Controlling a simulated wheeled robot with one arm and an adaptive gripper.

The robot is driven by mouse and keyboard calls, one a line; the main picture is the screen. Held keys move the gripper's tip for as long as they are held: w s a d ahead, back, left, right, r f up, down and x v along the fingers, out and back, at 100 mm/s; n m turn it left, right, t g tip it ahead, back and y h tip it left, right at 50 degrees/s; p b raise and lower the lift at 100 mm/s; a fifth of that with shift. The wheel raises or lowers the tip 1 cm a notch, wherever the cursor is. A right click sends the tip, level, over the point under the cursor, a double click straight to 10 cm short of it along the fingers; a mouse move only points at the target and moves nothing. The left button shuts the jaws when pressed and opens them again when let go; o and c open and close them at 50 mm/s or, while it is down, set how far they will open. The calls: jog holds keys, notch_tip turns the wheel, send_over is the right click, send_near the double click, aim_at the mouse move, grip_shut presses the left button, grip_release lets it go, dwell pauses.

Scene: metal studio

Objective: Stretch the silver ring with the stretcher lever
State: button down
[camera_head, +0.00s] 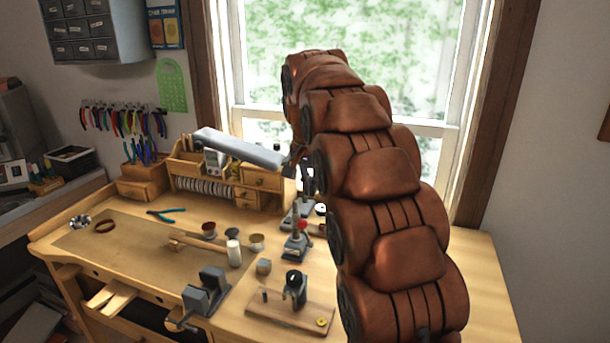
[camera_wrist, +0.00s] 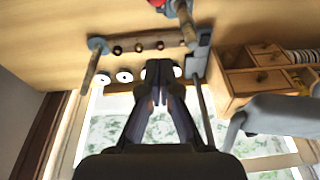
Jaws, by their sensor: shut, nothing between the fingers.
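My gripper (camera_wrist: 158,72) is shut and empty in the wrist view, its dark fingertips close together near a row of white discs. In the head view it is small and partly hidden behind my arm. A grey upright tool (camera_wrist: 197,60) stands just right of the fingertips in the wrist view. A thin dark rod (camera_wrist: 203,110), which looks like its lever, runs from it beside my fingers; I see a gap between them. In the head view a grey tool (camera_head: 297,215) stands near my gripper, partly covered. I cannot make out the silver ring in either view.
A red-knobbed tool (camera_head: 297,242) stands in front of the grey one on the bench (camera_head: 120,262). A wooden drawer unit (camera_head: 258,180) and lamp (camera_head: 240,149) are at the back.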

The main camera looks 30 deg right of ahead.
jog(key=shift+s+a+f+p, duration=0.3)
jog(key=shift+a+f+p, duration=0.1)
jog(key=shift+f, duration=0.4)
jog(key=shift+s+a+f+p, duration=0.25)
jog(key=shift+a+f+p, duration=0.1)
jog(key=shift+f, duration=0.4)
jog(key=shift+s+a+f+p, duration=0.3)
jog(key=shift+a+f+p, duration=0.1)
jog(key=shift+f, duration=0.4)
